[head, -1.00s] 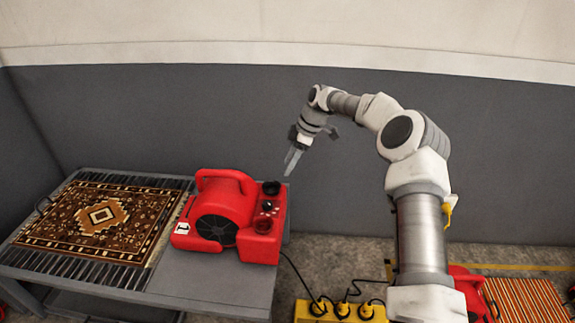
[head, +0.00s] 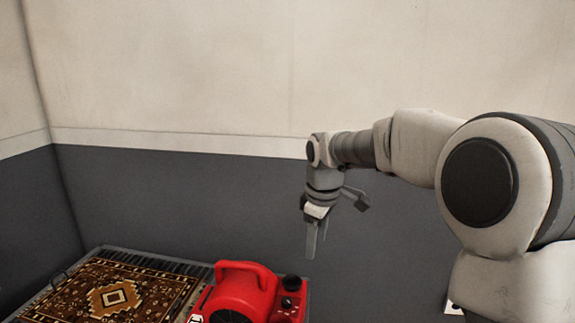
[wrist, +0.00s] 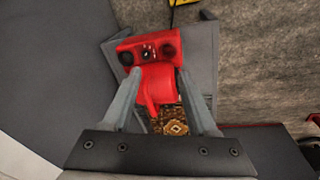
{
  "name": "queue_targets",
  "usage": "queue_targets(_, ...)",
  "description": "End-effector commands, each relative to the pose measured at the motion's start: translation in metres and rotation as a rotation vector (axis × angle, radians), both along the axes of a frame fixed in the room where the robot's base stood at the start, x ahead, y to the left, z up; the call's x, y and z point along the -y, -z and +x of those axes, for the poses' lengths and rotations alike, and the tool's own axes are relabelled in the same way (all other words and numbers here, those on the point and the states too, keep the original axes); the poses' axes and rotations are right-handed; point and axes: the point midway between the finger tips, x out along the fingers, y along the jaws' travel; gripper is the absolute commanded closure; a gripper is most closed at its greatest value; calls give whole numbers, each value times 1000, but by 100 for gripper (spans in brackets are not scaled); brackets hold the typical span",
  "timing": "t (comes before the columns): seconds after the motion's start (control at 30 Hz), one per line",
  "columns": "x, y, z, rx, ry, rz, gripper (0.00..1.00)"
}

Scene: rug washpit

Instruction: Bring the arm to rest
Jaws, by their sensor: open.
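My gripper (head: 314,241) points down in the head view, with its fingers in the air to the upper right of a red blower (head: 243,291). In the wrist view my gripper (wrist: 157,88) has its two fingers apart with nothing held between them. The red blower (wrist: 152,50) shows beyond and between the fingers, with its knobs toward the top. My arm (head: 410,150) reaches in from the right, bent at a large joint. The lower part of the blower is cut off in the head view.
A patterned rug (head: 110,298) lies on a grey table (wrist: 201,60) beside the blower. A grey wall (head: 180,200) with a pale upper part stands behind. In the wrist view, bare floor (wrist: 265,60) lies right of the table, and a yellow item (wrist: 180,2) shows at the top.

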Motion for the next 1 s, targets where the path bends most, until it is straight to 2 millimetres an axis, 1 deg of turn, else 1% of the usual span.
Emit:
queue_targets(0.03,4,-11,-15,16,41,-13,41)
queue_targets(0.17,14,-31,-50,54,162,-27,41)
queue_targets(0.2,18,-36,-61,66,203,-28,41)
queue_targets(0.37,33,-53,-108,117,363,-14,41)
queue_targets(0.4,36,-56,-120,130,403,-6,41)
queue_targets(0.5,46,-61,-149,162,507,21,41)
queue_targets(0.67,59,-63,-197,209,671,88,41)
queue_targets(0.7,62,-61,-208,219,712,108,41)
queue_targets(0.8,68,-57,-234,240,804,164,41)
queue_targets(1.0,74,-42,-275,263,957,278,41)
